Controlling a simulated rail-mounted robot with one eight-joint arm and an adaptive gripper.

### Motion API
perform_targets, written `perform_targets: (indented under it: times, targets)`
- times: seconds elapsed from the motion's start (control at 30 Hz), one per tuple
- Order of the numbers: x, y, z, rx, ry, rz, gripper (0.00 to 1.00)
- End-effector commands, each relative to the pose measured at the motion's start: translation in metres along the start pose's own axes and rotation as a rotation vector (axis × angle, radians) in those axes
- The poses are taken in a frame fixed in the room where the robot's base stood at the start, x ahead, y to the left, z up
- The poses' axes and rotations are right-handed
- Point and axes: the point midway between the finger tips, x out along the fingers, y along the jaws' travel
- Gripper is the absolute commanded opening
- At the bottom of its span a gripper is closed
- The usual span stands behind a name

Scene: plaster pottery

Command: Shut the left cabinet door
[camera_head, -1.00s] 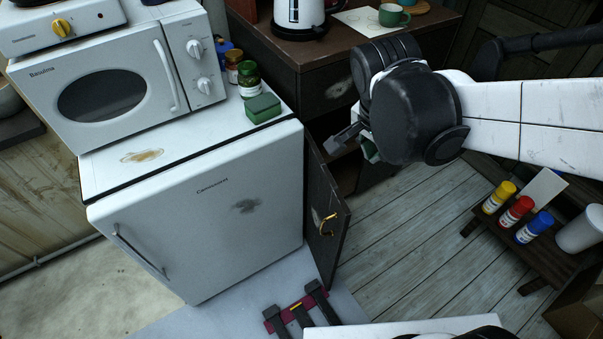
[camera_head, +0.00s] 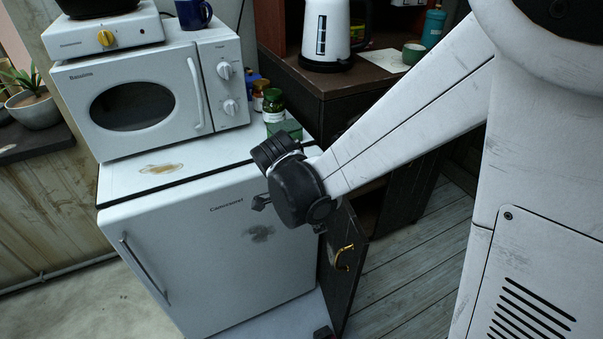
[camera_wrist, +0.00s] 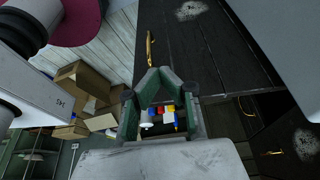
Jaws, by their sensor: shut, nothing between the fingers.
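The left cabinet door (camera_head: 346,270) is a dark wooden panel with a curved gold handle (camera_head: 342,257). It stands open, jutting out beside the white fridge. In the wrist view, a dark door (camera_wrist: 195,50) with a gold handle (camera_wrist: 150,48) fills the top middle. My gripper (camera_wrist: 159,72) is shut and empty, its green fingers pointing up the picture, with the handle just past their tips. In the head view, my wrist hangs over the fridge's right edge, above and left of the door; my arm hides the door's top. I cannot tell whether the fingers touch the door.
The white fridge (camera_head: 215,265) stands left of the door, with a microwave (camera_head: 150,95), jars (camera_head: 272,103) and a green box (camera_head: 284,130) on top. The dark cabinet (camera_head: 320,95) carries a kettle (camera_head: 323,35). Plank floor (camera_head: 415,275) lies clear right of the door.

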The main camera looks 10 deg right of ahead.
Motion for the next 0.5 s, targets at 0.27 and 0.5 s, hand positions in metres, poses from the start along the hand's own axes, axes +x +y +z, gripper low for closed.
perform_targets:
  times: [0.27,0.5]
  targets:
    - [0.056,-0.001,0.001,0.001,0.0,-0.001,0.0]
    - [0.079,0.0,-0.019,0.002,0.0,0.001,0.0]
